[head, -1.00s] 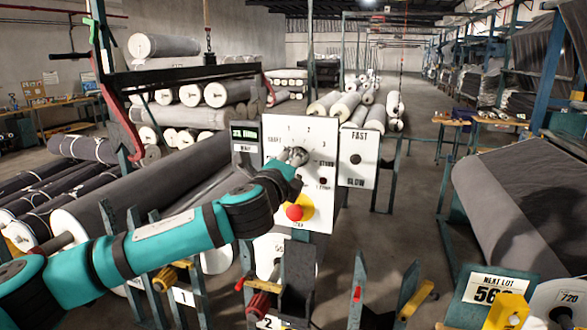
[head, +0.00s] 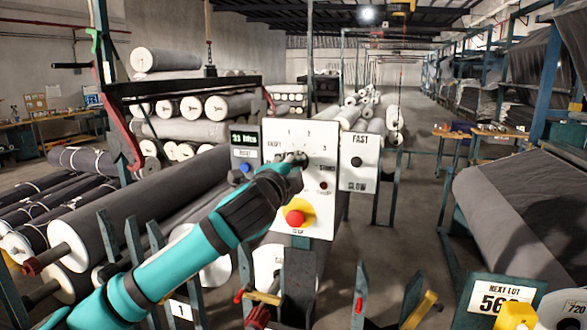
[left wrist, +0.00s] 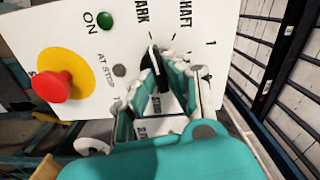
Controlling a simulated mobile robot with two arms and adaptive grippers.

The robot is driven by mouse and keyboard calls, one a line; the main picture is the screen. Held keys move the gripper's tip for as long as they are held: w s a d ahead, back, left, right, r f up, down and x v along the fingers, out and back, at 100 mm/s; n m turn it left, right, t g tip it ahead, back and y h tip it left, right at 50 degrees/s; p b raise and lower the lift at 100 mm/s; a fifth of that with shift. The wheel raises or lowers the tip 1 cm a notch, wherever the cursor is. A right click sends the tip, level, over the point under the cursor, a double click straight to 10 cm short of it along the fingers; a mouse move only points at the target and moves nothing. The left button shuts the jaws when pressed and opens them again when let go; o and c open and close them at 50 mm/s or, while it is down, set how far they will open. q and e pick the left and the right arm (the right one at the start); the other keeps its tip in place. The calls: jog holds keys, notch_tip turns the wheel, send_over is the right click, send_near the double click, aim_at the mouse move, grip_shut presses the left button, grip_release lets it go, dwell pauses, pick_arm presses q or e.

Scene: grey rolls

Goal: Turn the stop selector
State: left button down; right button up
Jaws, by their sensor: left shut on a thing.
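The stop selector is a black knob (left wrist: 154,57) with a pale pointer mark on the white panel (left wrist: 205,30). Labels around it read SHAFT, PARK, 1 and STOP in the left wrist view. My left gripper (left wrist: 171,72) has its two fingers on either side of the knob, shut on it and covering much of it. In the head view my left gripper (head: 297,163) is at the panel (head: 270,175), below the numerals 1, 2, 3, and mostly hides the knob. My right gripper is not in view.
A red mushroom button (left wrist: 64,87) on a yellow plate sits close by, with a green ON lamp (left wrist: 106,20) and a grey AT STOP lamp (left wrist: 119,71). A FAST/SLOW panel (head: 359,172) stands right, a small display (head: 244,138) left. Grey rolls (head: 120,205) lie beyond my arm.

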pick_arm(q)
jog(key=shift+f, duration=0.1)
jog(key=c, duration=1.4)
grip_release()
jog(key=shift+o, duration=0.2)
jog(key=v, duration=1.2)
